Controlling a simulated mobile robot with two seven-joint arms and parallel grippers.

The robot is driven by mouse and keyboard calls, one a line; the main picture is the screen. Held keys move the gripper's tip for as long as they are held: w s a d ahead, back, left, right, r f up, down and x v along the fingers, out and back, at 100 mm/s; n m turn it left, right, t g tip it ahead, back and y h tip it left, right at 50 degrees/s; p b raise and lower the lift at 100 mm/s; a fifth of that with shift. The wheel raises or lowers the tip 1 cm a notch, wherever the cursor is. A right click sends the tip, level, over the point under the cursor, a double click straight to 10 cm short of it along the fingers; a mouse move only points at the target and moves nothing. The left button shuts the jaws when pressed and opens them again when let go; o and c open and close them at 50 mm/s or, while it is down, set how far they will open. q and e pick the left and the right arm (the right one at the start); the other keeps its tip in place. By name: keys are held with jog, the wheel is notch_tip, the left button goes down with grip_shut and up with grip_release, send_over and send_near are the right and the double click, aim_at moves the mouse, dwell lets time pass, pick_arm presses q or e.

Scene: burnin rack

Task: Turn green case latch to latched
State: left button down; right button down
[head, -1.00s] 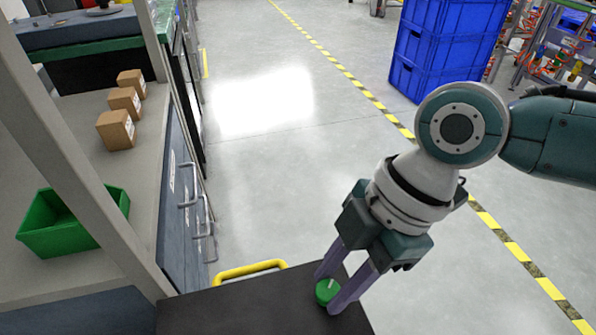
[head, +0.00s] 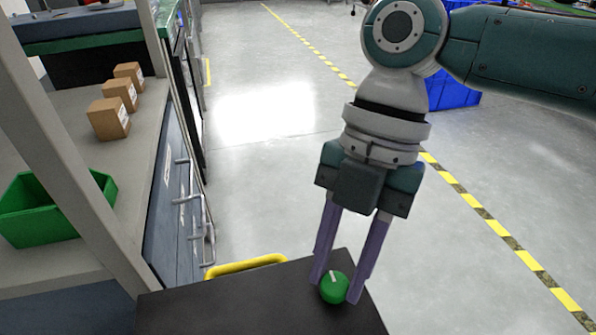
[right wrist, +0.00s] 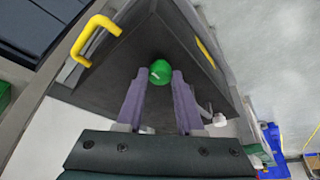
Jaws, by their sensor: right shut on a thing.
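The green case latch (head: 334,289) is a round green knob with a pale line mark, on the dark top of a case (head: 230,305). It also shows in the right wrist view (right wrist: 160,71). In the head view its mark tilts slightly left of straight up. My right gripper (head: 334,286) comes down from above with its purple fingers on both sides of the knob, shut on it. In the right wrist view the fingertips (right wrist: 159,76) flank the knob. My left gripper is in neither view.
A yellow handle (head: 246,266) stands at the case's far edge. On the left, a bench post (head: 75,150), a green bin (head: 45,215) and several cardboard boxes (head: 110,118) stand close by. Blue crates (head: 455,92) are behind my arm. The floor beyond is open.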

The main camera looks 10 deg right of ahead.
dwell(0.6)
jog(key=c, duration=0.5)
grip_release()
jog(key=shift+c, duration=0.2)
jog(key=p+v, duration=0.1)
jog(key=v, duration=0.8)
jog(key=shift+w+r, duration=0.15)
jog(key=shift+r, duration=0.25)
jog(key=shift+d, duration=0.1)
